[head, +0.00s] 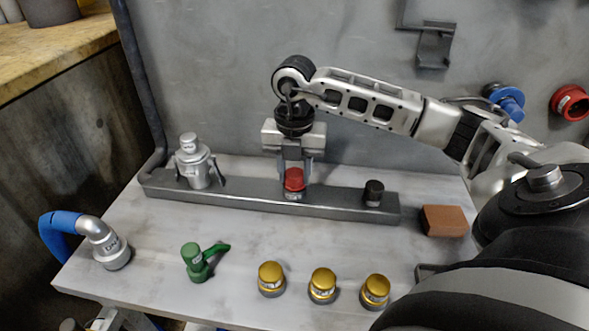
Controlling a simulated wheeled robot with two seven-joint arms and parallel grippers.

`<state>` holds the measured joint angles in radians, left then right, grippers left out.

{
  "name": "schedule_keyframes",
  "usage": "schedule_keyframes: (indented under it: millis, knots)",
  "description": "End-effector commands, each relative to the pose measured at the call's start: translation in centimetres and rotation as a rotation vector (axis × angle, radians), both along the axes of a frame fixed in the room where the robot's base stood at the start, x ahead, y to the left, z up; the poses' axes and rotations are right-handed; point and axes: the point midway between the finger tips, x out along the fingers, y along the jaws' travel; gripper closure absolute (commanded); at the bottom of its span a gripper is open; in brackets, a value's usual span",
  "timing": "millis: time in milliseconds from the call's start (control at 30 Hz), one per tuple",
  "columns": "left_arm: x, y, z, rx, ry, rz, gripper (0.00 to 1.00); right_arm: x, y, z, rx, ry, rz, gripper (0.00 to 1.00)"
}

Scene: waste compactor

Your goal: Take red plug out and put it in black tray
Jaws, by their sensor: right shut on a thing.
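The red plug (294,180) stands upright at the middle of the long grey metal bar (235,200) on the table. My right gripper (296,172) points straight down over it. Its fingers are shut on the red plug from both sides. The plug's lower part meets the bar; I cannot tell how deep it sits. A dark tray-like edge (428,270) shows at the lower right, mostly hidden behind my right arm; I cannot tell if it is the black tray. My left gripper is not in view.
On the bar stand a silver fitting (195,163) and a black plug (373,193). In front lie a blue-handled fitting (108,245), a green valve (196,262) and gold caps (271,279). A brown block (443,220) lies right of the bar. A grey wall rises behind.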

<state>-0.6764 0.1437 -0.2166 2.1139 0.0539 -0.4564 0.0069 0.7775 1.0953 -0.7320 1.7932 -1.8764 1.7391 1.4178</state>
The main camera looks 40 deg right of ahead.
Motion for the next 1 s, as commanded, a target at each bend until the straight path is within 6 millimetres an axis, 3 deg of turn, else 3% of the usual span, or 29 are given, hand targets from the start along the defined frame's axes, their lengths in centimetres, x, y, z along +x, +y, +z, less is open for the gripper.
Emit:
schedule_keyframes:
  millis: [333, 733, 1000]
  knots:
    - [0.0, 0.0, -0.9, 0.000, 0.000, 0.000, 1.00, 0.0, 0.0, -0.1, -0.001, -0.001, 0.411, 0.94]
    - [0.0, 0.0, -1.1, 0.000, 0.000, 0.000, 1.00, 0.0, 0.0, -0.1, 0.001, 0.001, 0.493, 0.93]
    - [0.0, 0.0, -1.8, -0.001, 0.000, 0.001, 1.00, 0.0, 0.0, -0.1, 0.001, 0.001, 0.854, 0.93]
